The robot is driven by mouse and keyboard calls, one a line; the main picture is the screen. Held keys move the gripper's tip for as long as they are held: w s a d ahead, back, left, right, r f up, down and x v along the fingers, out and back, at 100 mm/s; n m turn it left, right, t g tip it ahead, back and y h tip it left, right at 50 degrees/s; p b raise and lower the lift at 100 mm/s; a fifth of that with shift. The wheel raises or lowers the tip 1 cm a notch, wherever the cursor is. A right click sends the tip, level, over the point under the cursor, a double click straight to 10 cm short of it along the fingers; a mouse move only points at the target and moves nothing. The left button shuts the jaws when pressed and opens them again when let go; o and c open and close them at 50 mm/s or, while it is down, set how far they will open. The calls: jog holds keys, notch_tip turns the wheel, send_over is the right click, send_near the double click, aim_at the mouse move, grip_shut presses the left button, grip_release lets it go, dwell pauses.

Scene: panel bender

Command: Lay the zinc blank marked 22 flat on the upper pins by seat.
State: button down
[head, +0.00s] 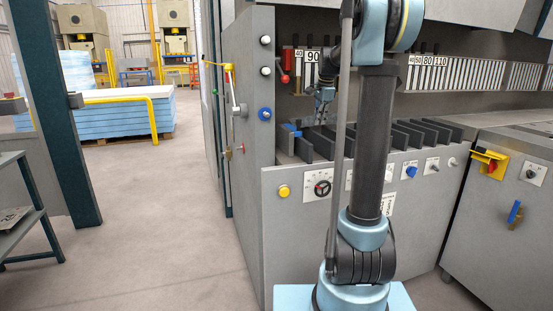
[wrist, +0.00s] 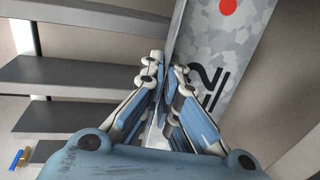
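The zinc blank (wrist: 222,45) is a mottled grey sheet with a red dot and black digits. One "2" shows clearly; the rest of the marking is partly covered by a finger. My gripper (wrist: 168,75) has its fingers on either side of the blank's near edge and appears closed on it. The blank stands on edge, tilted in the wrist view. In the head view my gripper (head: 322,98) is inside the machine's bay, above the dark slats; I cannot make out the blank there. I cannot pick out the upper pins or the seat.
Dark upright slats (head: 412,134) line the bay; they also show left of my gripper in the wrist view (wrist: 85,78). A red-handled lever (head: 285,65) and numbered strips (head: 428,60) are close behind. A grey side wall (head: 248,110) bounds the left. Floor (head: 150,210) at left is clear.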

jog(key=shift+s+r, duration=0.2)
jog(key=shift+s, duration=0.75)
jog(key=shift+s+r, duration=0.2)
jog(key=shift+s, duration=0.8)
jog(key=shift+s+r, duration=0.2)
jog(key=shift+s, duration=0.75)
